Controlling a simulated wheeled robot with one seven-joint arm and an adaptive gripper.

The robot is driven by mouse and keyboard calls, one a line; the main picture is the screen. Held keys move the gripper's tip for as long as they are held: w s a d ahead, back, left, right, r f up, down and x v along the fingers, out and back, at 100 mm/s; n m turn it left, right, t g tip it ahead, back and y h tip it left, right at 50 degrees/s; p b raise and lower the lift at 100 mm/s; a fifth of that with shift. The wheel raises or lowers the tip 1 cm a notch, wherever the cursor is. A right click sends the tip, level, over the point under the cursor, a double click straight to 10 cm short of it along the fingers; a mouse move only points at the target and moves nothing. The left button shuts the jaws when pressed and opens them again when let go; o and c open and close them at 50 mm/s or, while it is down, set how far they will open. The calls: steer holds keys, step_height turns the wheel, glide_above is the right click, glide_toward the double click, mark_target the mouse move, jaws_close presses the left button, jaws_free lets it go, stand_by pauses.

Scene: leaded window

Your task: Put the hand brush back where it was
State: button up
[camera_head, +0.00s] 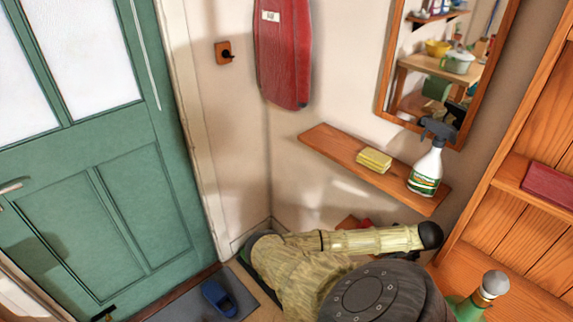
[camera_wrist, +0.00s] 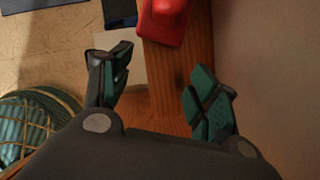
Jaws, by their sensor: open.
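I cannot pick out the hand brush for certain. A glossy red thing (camera_wrist: 165,18) lies on a narrow wooden board (camera_wrist: 180,60) at the top of the wrist view, cut off by the picture edge, so I cannot tell what it is. A bit of red (camera_head: 365,223) also shows behind my arm in the head view. My gripper (camera_wrist: 158,72) is open, with its two dark green fingers wide apart and nothing held between them. The red thing is beyond the fingertips. In the head view my arm hides the gripper.
A wall shelf (camera_head: 330,150) holds yellow sponges (camera_head: 374,160) and a spray bottle (camera_head: 427,165). A mirror (camera_head: 450,60) hangs above. A green door (camera_head: 110,190) is at left, with a blue shoe-like thing (camera_head: 218,298) on the mat. A round teal, corded thing (camera_wrist: 35,125) is beside my gripper.

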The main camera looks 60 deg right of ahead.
steer(key=w+a+f+m, duration=0.35)
steer(key=a+m, duration=0.25)
steer(key=a, duration=0.2)
steer(key=w+a+f+m+g+h, duration=0.1)
steer(key=w+a+f+m, duration=0.1)
steer(key=w+a+m, duration=0.45)
steer(key=w+a+f+m, duration=0.1)
steer(key=a+f+m, duration=0.3)
steer(key=a, duration=0.5)
steer(key=w+a+r+m+g+y, duration=0.1)
steer(key=w+a+r+m, duration=0.1)
steer(key=a, duration=0.8)
steer(key=w+a+r+m+g+y, duration=0.1)
steer(key=w+a+r+m, duration=0.2)
steer(key=a+m, duration=0.3)
steer(key=w+a+r+m+g+y, duration=0.1)
steer(key=w+a+r+m, duration=0.2)
steer(key=a, duration=1.2)
step_height(320, 180, up, 2)
steer(key=shift+m, duration=0.95)
steer(key=shift+s+d, duration=0.1)
steer(key=shift+d, duration=0.05)
